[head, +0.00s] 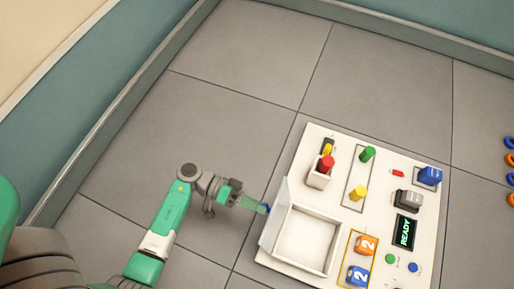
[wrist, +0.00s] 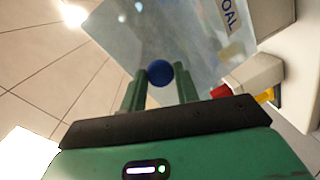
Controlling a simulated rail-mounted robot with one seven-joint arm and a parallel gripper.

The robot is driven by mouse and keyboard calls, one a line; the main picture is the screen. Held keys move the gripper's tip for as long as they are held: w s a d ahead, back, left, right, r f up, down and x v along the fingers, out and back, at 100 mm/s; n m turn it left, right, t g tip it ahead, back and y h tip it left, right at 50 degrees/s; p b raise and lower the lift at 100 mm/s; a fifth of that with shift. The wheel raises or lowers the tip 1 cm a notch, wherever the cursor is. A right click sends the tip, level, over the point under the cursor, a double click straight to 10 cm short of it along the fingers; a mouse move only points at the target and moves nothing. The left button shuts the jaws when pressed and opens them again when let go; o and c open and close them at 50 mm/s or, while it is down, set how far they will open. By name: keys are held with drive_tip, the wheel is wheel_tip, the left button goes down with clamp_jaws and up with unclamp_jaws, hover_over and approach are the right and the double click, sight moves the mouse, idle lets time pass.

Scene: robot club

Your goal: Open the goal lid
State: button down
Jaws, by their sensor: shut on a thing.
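The goal lid (head: 273,215) is a clear panel at the left side of an open white box (head: 305,240) on the white board. It stands up steeply, with the box uncovered. In the wrist view the lid (wrist: 190,45) carries a "GOAL" label. A blue ball knob (wrist: 160,73) is on the lid. My gripper (wrist: 160,88) has its two green fingers on either side of the knob, shut on it. In the head view my gripper (head: 262,208) reaches the lid from the left.
Blue and orange rings lie at the far right. The floor left of the board is clear.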

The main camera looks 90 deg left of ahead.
drive_tip(key=shift+f, duration=0.6)
drive_tip(key=c, duration=1.4)
unclamp_jaws()
drive_tip(key=o, duration=0.3)
drive_tip(key=shift+w+r, duration=0.15)
drive_tip(key=shift+w, duration=0.15)
drive_tip(key=shift+o, duration=0.2)
drive_tip(key=shift+s, duration=0.1)
drive_tip(key=shift+r, duration=0.1)
drive_tip(key=f+v, duration=0.1)
drive_tip(key=v, duration=0.6)
drive_tip(key=shift+s+r+b, duration=0.4)
drive_tip(key=shift+r, duration=0.1)
